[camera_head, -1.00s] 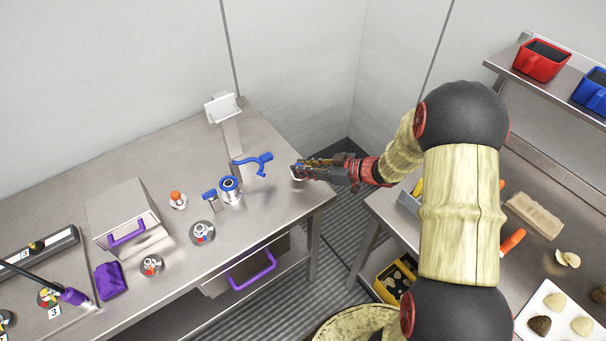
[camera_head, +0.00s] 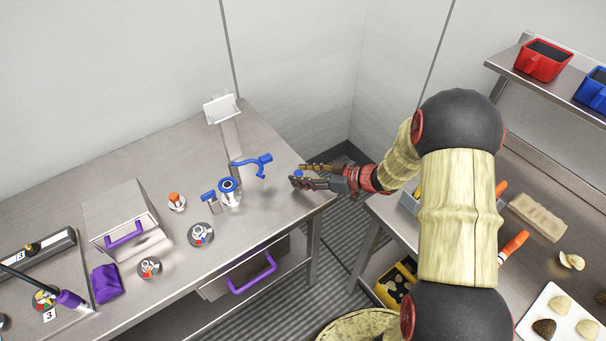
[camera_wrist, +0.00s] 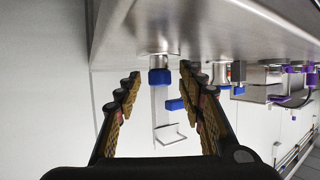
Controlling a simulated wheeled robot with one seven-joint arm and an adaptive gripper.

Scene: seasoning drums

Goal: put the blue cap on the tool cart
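The blue cap (camera_wrist: 160,77) sits on a pale cylindrical piece at the right end of the left steel table. In the head view, only a small blue patch of the cap (camera_head: 298,173) shows between my fingers. My gripper (camera_head: 300,176) is open at that table corner. In the wrist view, its two fingers (camera_wrist: 160,82) stand on either side of the cap with gaps, apart from it. I cannot tell which piece of furniture is the tool cart.
The left table (camera_head: 100,170) holds a blue-rimmed piece (camera_head: 229,190), a blue hook (camera_head: 252,164) on a stand and a metal box (camera_head: 120,212).

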